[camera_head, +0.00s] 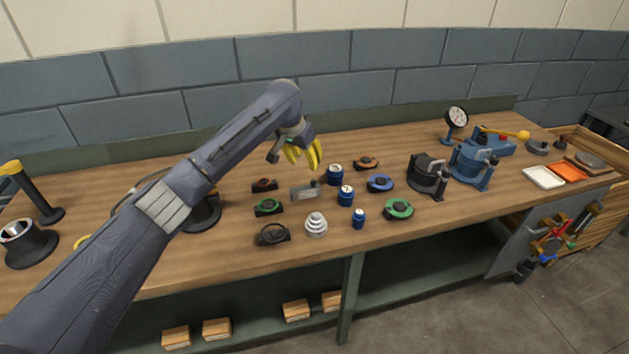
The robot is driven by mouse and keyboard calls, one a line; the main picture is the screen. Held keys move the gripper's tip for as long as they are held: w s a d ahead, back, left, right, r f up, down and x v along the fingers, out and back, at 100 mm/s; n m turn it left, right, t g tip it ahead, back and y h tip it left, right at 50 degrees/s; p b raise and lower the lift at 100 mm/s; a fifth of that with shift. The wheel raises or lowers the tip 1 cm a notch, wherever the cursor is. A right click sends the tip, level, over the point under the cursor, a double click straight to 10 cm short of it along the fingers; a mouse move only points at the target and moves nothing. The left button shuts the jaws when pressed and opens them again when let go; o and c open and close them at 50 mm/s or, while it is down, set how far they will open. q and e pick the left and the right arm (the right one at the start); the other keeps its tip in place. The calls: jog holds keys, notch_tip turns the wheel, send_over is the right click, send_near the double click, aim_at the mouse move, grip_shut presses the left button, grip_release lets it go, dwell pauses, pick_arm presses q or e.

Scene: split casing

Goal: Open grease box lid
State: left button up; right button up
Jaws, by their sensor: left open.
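My left gripper (303,153), with yellow fingers, reaches in from the left and hangs above the middle of the workbench. It is open with nothing visible between its fingers. A small grey box-like piece (304,192) lies on the bench below it, apart from the fingers. It may be the grease box, but its lid is too small to make out. Several blue tins (346,196) stand just right of it. My right gripper is not in view.
Dark, green, orange and blue ringed parts (398,209) and a stepped grey cone (316,224) lie around. A black casing (428,174), blue casing (472,165) and dial gauge (456,118) stand right. White (543,177) and orange trays lie far right. The front right bench top is clear.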

aim_at(313, 180)
pick_arm(q)
jog(key=x, duration=1.2)
jog(key=shift+c, duration=0.5)
grip_shut()
